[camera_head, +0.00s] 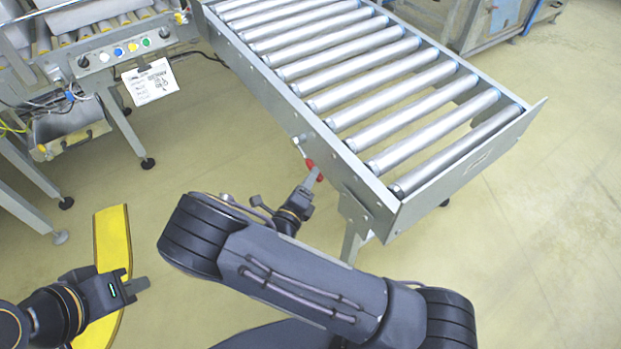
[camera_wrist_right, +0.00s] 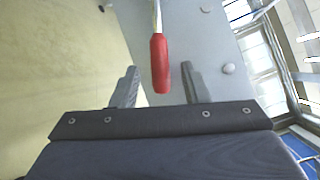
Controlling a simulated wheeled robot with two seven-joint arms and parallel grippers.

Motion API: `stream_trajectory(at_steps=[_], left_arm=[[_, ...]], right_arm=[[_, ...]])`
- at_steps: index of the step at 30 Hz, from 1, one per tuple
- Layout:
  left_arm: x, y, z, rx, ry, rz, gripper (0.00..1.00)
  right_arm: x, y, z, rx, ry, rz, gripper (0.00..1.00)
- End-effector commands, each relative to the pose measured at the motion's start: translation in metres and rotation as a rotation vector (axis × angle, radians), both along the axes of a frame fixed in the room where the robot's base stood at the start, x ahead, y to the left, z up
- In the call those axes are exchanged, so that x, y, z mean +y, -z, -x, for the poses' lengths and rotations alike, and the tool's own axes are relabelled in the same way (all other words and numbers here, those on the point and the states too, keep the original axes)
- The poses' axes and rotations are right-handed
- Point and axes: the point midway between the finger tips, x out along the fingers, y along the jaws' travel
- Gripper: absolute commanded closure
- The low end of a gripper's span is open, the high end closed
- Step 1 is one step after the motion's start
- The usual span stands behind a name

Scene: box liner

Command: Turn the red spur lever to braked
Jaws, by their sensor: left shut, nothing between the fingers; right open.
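The red spur lever (camera_head: 310,165) is on the near side rail of the roller conveyor, partly hidden by my right gripper (camera_head: 317,175) in the head view. In the right wrist view its red grip (camera_wrist_right: 159,64) hangs from a thin metal rod, its end toward my right gripper (camera_wrist_right: 160,88). The right gripper is open, with one finger on each side of the red grip's lower end. I cannot tell whether either finger touches it. My left gripper (camera_head: 138,285) is shut and empty at the lower left of the head view, away from the lever.
The roller conveyor (camera_head: 484,165) runs from top centre to the right. A control panel with coloured buttons (camera_head: 118,52) and a hanging paper tag (camera_head: 150,82) is at upper left. A yellow floor strip (camera_head: 112,240) lies by my left gripper. The floor at right is clear.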

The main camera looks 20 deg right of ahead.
Motion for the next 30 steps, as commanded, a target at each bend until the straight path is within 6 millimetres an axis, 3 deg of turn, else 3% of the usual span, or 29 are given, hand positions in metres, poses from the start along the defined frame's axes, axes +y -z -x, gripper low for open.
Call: stream_trajectory(at_steps=[4,13,22,30], left_arm=[[0.0000,0.0035,0.0000,0.000,0.000,0.000,1.00],[0.0000,0.0034,0.0000,0.000,0.000,0.000,1.00],[0.0000,0.0034,0.0000,0.000,0.000,0.000,1.00],[0.0000,0.0038,0.0000,0.000,0.000,0.000,1.00]], right_arm=[[-0.0082,0.0005,-0.0098,-0.001,0.002,-0.002,0.59],[-0.0097,-0.0002,-0.0118,0.000,0.001,-0.002,0.59],[-0.0097,0.0000,-0.0115,0.001,0.001,-0.002,0.98],[-0.0097,0.0005,-0.0108,-0.001,0.001,-0.002,1.00]])
